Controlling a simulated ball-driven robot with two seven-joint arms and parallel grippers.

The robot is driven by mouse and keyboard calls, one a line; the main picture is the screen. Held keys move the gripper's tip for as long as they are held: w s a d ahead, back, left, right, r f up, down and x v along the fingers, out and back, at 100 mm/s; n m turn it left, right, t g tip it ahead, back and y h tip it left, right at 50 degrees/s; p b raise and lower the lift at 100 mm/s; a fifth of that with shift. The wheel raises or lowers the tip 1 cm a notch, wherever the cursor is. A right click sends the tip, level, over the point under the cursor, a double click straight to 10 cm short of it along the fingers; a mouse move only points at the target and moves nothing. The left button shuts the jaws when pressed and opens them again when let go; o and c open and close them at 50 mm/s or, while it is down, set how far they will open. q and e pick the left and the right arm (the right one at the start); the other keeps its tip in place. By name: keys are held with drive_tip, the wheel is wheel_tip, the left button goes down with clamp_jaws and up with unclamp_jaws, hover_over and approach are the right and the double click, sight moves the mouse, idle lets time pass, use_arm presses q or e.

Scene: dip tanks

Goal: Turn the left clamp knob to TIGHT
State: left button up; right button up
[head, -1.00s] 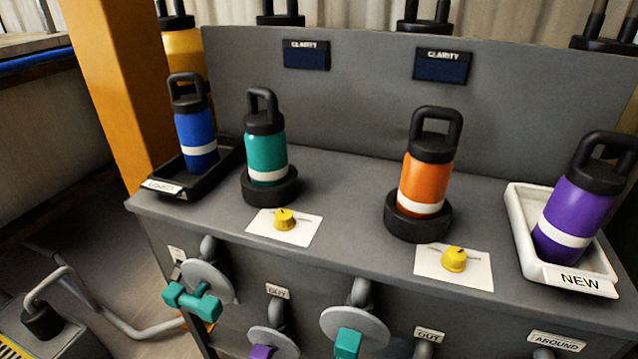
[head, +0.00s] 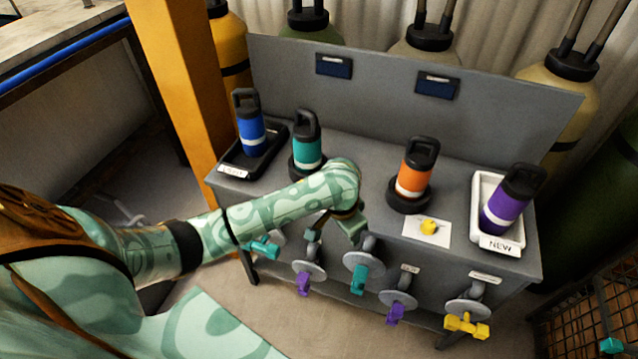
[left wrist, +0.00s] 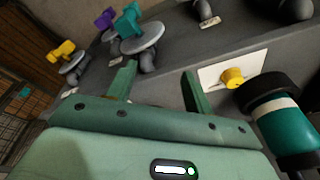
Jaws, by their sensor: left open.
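The left clamp knob, a small yellow knob (left wrist: 232,77) on a white card (left wrist: 215,78), shows in the left wrist view just right of my gripper's right finger, apart from it. In the head view my left arm hides it. My left gripper (head: 335,236) is open and empty in front of the bench front, and its two fingers also show in the left wrist view (left wrist: 158,72). The teal bottle (head: 307,145) stands upright in a black round holder behind the arm. A second yellow knob (head: 429,227) sits on a card by the orange bottle (head: 413,172). My right gripper is not in view.
Valves with teal (head: 359,280), purple (head: 304,284) and yellow (head: 467,325) handles stick out from the bench front. A black tray (head: 274,158) holds a blue bottle; a white tray (head: 482,190) marked NEW holds a purple bottle. A tall panel (head: 400,95) closes the back.

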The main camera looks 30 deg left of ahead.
use_arm(q)
drive_tip(key=w+a+r+n+g, duration=0.3)
drive_tip(key=w+a+r+n, duration=0.55)
drive_tip(key=a+r, duration=0.35)
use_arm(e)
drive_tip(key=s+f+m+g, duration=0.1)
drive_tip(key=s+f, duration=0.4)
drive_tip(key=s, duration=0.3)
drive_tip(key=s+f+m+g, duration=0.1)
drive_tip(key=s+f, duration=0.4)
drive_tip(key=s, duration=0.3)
use_arm(q)
drive_tip(key=shift+m, duration=0.55)
drive_tip(key=f+b, duration=0.3)
drive_tip(key=f, duration=0.2)
drive_tip(key=f+b, duration=0.3)
drive_tip(key=f, duration=0.3)
drive_tip(key=w+a+f+b, duration=0.1)
drive_tip(key=f+b, duration=0.2)
drive_tip(key=f, duration=0.3)
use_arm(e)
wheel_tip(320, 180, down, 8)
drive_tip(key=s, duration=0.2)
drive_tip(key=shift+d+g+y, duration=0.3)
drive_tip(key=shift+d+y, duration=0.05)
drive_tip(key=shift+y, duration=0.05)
use_arm(q)
drive_tip(key=shift+r, duration=0.1)
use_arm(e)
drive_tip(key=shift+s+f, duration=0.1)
